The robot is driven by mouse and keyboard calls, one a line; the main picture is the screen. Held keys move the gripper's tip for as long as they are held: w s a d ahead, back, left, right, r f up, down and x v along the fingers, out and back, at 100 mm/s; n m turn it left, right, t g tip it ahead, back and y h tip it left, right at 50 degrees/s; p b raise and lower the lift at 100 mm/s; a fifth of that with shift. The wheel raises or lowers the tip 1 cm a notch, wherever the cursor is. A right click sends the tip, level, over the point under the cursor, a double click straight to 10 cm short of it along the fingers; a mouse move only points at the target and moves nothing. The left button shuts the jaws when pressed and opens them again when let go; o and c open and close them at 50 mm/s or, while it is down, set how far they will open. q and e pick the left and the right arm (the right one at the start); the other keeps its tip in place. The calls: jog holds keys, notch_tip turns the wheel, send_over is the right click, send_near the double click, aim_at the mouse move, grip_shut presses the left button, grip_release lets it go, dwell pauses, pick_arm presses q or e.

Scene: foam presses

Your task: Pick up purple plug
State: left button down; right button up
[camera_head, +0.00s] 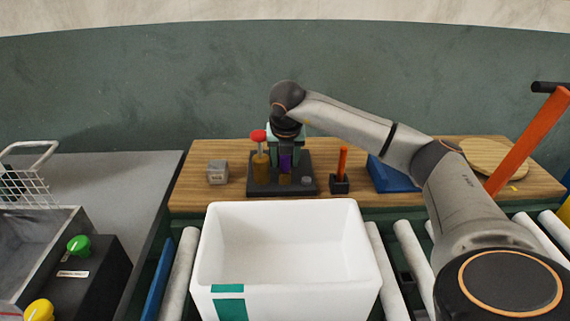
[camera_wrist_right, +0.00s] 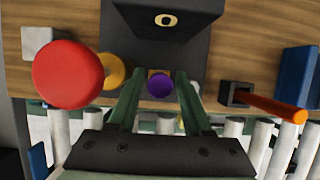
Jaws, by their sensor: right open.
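The purple plug (camera_head: 285,162) stands upright above a gold-brown base on the dark stand (camera_head: 262,188) on the wooden table. In the right wrist view, the plug's round purple top (camera_wrist_right: 159,86) lies between the two green fingers. My right gripper (camera_head: 287,152) is open and points down over the plug, with one finger on each side. A small gap shows between the plug and each finger in the wrist view. The gripper partly hides the plug in the head view. My left gripper is in neither view.
A grey cube (camera_head: 217,172), a black holder with an orange stick (camera_head: 341,165) and a blue block (camera_head: 392,178) are nearby. An empty white bin (camera_head: 285,278) stands in front on rollers.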

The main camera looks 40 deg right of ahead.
grip_shut()
dwell(0.3)
jog(key=shift+r, duration=0.2)
